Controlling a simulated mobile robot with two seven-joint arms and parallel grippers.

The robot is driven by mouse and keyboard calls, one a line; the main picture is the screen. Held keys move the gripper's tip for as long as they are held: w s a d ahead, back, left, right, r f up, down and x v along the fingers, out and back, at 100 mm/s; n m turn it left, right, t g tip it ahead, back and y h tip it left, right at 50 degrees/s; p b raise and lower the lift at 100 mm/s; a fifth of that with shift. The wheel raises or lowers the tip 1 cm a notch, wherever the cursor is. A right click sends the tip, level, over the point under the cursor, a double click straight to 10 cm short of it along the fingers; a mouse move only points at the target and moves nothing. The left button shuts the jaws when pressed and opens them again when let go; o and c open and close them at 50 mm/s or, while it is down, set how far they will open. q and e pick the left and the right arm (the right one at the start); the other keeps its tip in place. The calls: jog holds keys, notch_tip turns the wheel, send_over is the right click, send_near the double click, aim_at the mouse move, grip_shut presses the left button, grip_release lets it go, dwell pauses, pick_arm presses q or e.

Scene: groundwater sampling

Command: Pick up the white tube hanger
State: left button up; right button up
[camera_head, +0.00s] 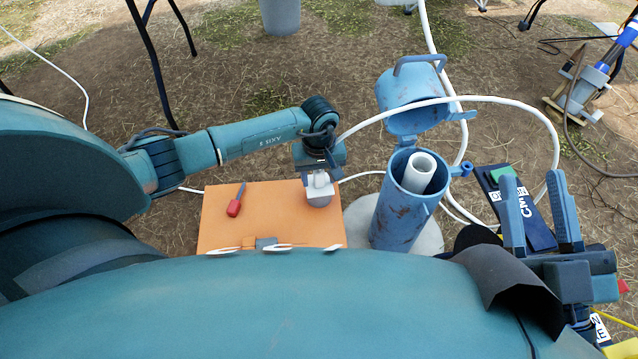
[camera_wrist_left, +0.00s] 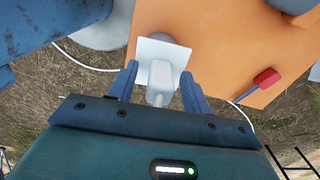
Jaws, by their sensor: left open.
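The white tube hanger (camera_wrist_left: 158,72) is a white square plate with a rounded stem, seen at the edge of the orange board. It also shows in the head view (camera_head: 319,184), partly hidden by my left gripper. My left gripper (camera_wrist_left: 159,84) is open, with one finger on each side of the stem; I cannot tell whether they touch it. In the head view the left gripper (camera_head: 320,168) points down over the board's back right corner. My right gripper (camera_head: 533,182) is open and empty at the right, its fingers pointing up.
The orange board (camera_head: 272,205) holds a red-handled tool (camera_head: 235,205) and small items at its front edge. A blue well casing (camera_head: 396,222) with an open lid (camera_head: 410,100) and a white pipe (camera_head: 420,170) stands to the right. A white hose (camera_head: 500,99) loops around it.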

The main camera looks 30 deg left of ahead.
pick_arm(q)
jog(key=shift+c, duration=0.4)
grip_shut()
